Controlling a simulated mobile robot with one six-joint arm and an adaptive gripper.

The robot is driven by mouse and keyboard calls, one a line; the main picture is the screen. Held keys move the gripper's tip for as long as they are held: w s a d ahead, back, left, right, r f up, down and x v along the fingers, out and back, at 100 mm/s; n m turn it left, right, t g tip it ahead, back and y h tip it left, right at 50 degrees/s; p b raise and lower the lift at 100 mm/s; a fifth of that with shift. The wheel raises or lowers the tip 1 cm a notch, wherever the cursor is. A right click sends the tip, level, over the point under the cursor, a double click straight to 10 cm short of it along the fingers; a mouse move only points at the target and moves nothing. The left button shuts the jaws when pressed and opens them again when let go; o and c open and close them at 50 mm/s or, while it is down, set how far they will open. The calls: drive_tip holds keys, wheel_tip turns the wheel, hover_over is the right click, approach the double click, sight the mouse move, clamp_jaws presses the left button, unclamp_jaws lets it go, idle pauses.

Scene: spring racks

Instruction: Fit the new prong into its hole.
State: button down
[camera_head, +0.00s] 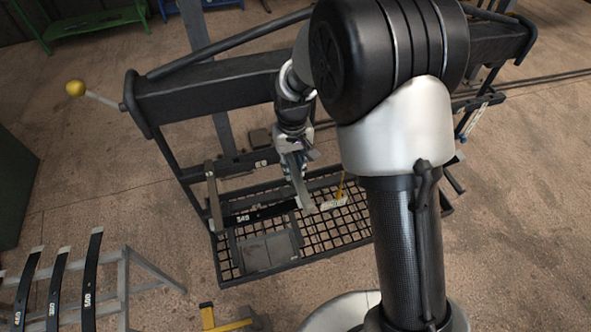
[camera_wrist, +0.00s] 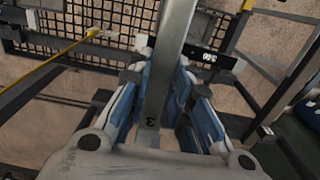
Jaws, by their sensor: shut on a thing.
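My gripper (camera_head: 293,160) is shut on a flat grey metal prong (camera_head: 300,191). The prong hangs down and slightly right from the jaws above the wire mesh. In the wrist view the prong (camera_wrist: 171,45) runs between the blue finger pads of my gripper (camera_wrist: 160,90), away towards the mesh, and a mark like a 3 shows near its base. A dark strip with a white number (camera_head: 255,216) lies just left of the prong's lower end; it also shows in the wrist view (camera_wrist: 207,56). I cannot make out the prong's hole, and cannot tell whether the prong's end touches anything.
The black frame's thick beam (camera_head: 220,92) crosses behind my arm. A grey upright bar (camera_head: 213,197) stands at the mesh basket's left. A grey plate (camera_head: 268,252) lies in the basket (camera_head: 340,235). Several curved strips (camera_head: 57,285) rest on a stand at lower left.

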sight(289, 158)
drive_tip(key=shift+w+a+r, duration=0.1)
drive_tip(key=shift+w+a, duration=0.15)
drive_tip(key=shift+w, duration=0.55)
drive_tip(key=shift+w+a, duration=0.2)
drive_tip(key=shift+w, duration=0.55)
drive_tip(key=shift+f+b, duration=1.85)
drive_tip(key=shift+f, duration=0.9)
idle(1.4)
drive_tip(key=c, duration=1.4)
unclamp_jaws()
drive_tip(key=shift+o, duration=0.2)
drive_tip(key=shift+s+f, duration=0.1)
wheel_tip(289, 158, up, 12)
drive_tip(key=shift+r, duration=0.1)
